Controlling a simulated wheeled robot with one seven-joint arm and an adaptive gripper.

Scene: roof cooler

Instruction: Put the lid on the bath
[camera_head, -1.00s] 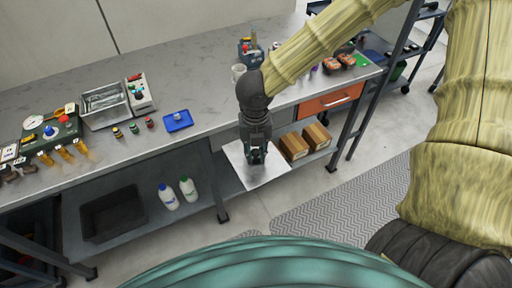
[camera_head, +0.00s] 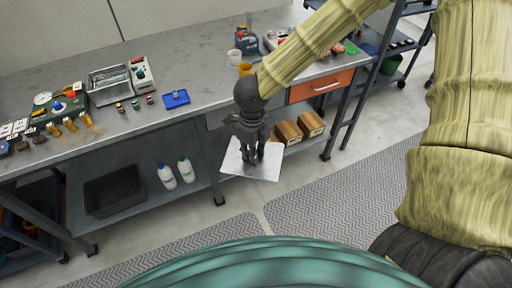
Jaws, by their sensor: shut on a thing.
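The bath (camera_head: 110,84) is an open rectangular metal basin at the left on the long grey workbench, with its control box (camera_head: 143,73) at its right side. The lid (camera_head: 233,163) is a thin, flat silvery plate. My gripper (camera_head: 250,158) points down and is shut on the lid, holding it in the air in front of the bench's front edge, well right of the bath and apart from it. The fingers cover part of the lid's middle, so the exact grip point is hidden.
A blue tray (camera_head: 176,99) and several small jars stand on the bench right of and before the bath. An orange cup (camera_head: 245,69) stands behind my wrist. Below the bench are a black bin (camera_head: 113,190), bottles (camera_head: 166,176) and cardboard boxes (camera_head: 288,132).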

